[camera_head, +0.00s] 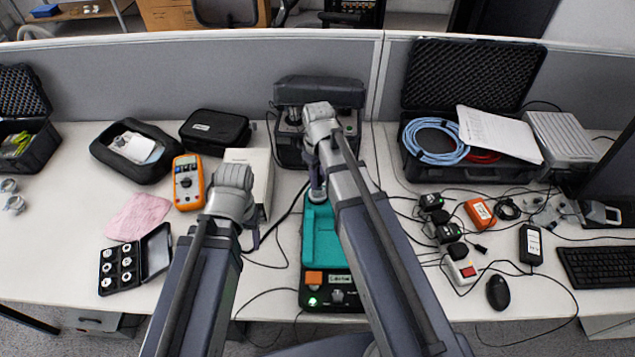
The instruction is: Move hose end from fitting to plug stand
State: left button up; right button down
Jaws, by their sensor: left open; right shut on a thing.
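My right gripper (317,190) points down at the back end of a teal and black device (322,240). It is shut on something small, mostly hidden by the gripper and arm. A thin black hose or cable (291,212) curves up to this spot; I cannot tell whether its end is in the jaws. My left gripper (252,238) is open, low beside the white box, left of the teal device; its fingers are small and partly hidden by the wrist. The fitting and plug stand cannot be clearly made out.
A black-grey machine (318,92) stands behind the teal device. An orange multimeter (188,182), white box (262,165), and black socket case (120,268) are left. Cables, black adapters (436,218) and an open case (470,75) crowd the right. A divider (200,70) closes the back.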

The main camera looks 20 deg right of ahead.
dwell(0.3)
jog(key=n, duration=0.4)
dwell(0.3)
jog(key=shift+n, duration=2.2)
jog(key=shift+n, duration=1)
